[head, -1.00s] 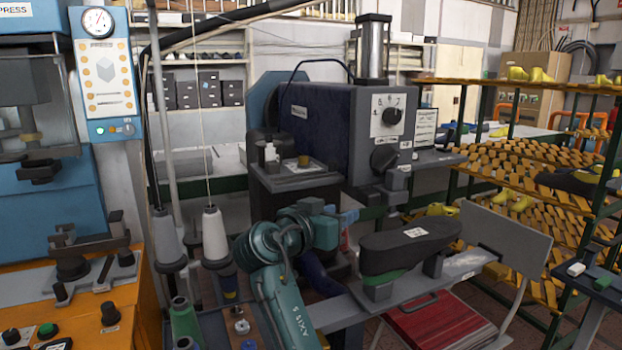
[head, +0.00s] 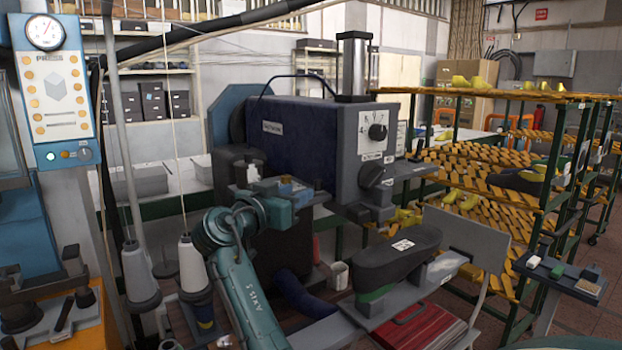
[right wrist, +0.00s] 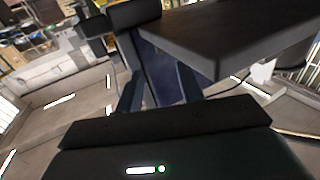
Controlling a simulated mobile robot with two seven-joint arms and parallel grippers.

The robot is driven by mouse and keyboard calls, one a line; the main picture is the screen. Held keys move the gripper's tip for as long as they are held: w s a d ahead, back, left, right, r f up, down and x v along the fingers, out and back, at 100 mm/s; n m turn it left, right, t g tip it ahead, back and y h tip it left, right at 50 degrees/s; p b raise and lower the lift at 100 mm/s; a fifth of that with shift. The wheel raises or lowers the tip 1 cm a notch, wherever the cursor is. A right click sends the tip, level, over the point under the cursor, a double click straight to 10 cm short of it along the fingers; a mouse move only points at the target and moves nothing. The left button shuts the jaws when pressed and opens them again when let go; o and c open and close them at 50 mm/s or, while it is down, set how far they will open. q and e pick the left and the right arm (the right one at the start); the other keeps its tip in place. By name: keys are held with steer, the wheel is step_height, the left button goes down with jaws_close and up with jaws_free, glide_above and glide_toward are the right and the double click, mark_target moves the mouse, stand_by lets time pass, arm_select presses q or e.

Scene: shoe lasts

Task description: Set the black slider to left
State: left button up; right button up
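The dark blue machine (head: 310,128) stands in the middle of the head view. Its grey front carries an upper black rotary knob (head: 377,131) on a white scale and a lower black knob (head: 372,175). I cannot tell for sure which part is the black slider. My right gripper (head: 308,192), on the teal arm, is in front of the machine's lower body, left of the knobs. In the right wrist view its two fingers (right wrist: 160,90) are apart, with a blue surface beyond them and a dark block (right wrist: 225,40) above. Nothing is seen held. My left gripper is out of view.
A black shoe form (head: 398,258) rests on a grey support below the machine front. Thread cones (head: 193,265) stand at the left. A green rack (head: 510,100) with yellow lasts and a small dark stand (head: 575,275) with small blocks are at the right.

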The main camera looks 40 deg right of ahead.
mark_target(316, 182)
steer(key=p+x, duration=0.2)
steer(key=x, duration=0.5)
steer(key=shift+w+d, duration=0.1)
steer(key=shift+d, duration=0.05)
steer(key=shift+c, duration=0.4)
jaws_close()
